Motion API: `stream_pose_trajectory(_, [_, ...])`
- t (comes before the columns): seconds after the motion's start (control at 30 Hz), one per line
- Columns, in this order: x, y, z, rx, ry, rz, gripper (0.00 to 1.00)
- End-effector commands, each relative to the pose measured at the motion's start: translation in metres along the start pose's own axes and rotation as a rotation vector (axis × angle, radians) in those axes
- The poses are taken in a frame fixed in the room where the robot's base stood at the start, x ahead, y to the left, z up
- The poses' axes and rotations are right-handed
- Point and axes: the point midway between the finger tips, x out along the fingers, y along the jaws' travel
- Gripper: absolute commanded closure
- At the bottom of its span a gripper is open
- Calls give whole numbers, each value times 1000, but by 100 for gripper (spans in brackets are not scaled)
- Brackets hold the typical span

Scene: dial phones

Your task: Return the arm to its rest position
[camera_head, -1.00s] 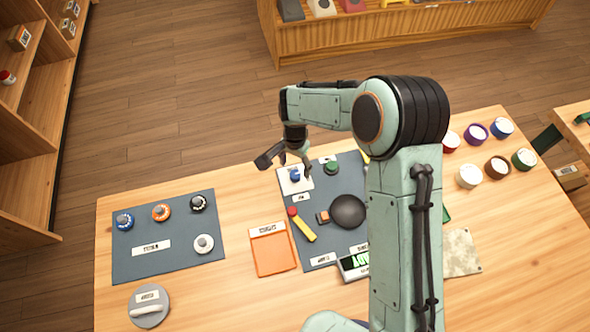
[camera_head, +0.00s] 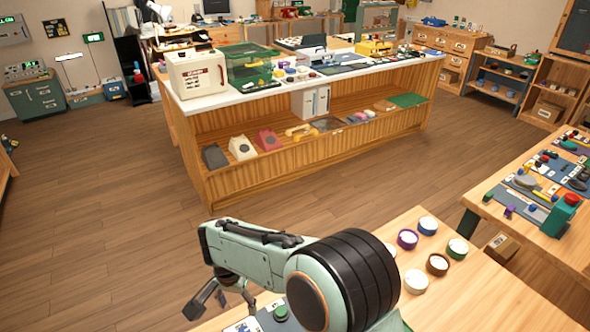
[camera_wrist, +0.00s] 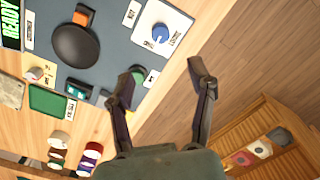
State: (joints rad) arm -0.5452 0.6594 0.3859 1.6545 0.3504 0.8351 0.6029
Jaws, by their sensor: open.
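My arm reaches over the near wooden table. My gripper (camera_head: 222,306) is open and empty, seen near the bottom of the head view. In the wrist view my gripper (camera_wrist: 166,72) has its two fingers spread wide with nothing between them. One finger overlaps the green button (camera_wrist: 139,72); the other is over the table edge. A white plate with a blue knob (camera_wrist: 160,33) lies beyond the fingertips on the dark mat (camera_wrist: 112,20). Contact with the table things cannot be told.
Near the gripper are a round black dish (camera_wrist: 77,46) and a green pad (camera_wrist: 48,100). Several coloured round pots (camera_head: 426,225) stand on the table's right part. A long counter (camera_head: 310,120) with phones on its shelf stands beyond open floor (camera_head: 90,215). Another table (camera_head: 535,200) is at right.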

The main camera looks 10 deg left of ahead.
Motion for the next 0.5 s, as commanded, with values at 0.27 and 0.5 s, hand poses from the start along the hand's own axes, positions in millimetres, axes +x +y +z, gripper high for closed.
stream_pose_trajectory(0.27, [-70,49,-53,152,157,-55,44])
stream_pose_trajectory(0.5, [-169,207,-28,345,325,-27,44])
